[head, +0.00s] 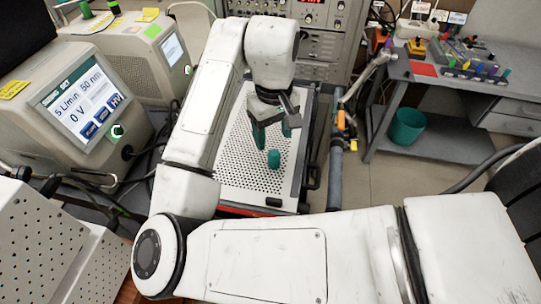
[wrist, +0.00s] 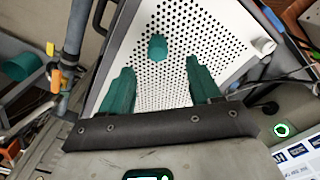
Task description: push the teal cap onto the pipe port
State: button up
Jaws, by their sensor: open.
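The teal cap (head: 273,159) sits on the white perforated plate, just beyond my fingertips. It also shows in the wrist view (wrist: 157,46), above the gap between the fingers and roughly centred on it. My gripper (head: 274,139) has teal fingers, spread wide and empty, pointing down toward the plate; both fingers also show in the wrist view (wrist: 158,67). A grey vertical pipe (head: 336,178) with orange fittings stands right of the plate, and it shows at upper left in the wrist view (wrist: 75,32). I cannot make out which opening is the port.
The perforated plate (head: 238,178) is mostly bare around the cap, with a dark frame and handle at its right. Instruments with screens (head: 88,100) stand at left.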

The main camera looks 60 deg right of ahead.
aim_at(274, 153)
notch_tip(274, 153, down, 3)
jog(key=shift+r, duration=0.2)
jog(key=shift+d+f+p, duration=0.2)
jog(key=shift+f+p, duration=0.15)
jog(key=shift+f, duration=2.2)
jog(key=shift+c, duration=0.4)
jog(key=c, duration=0.9)
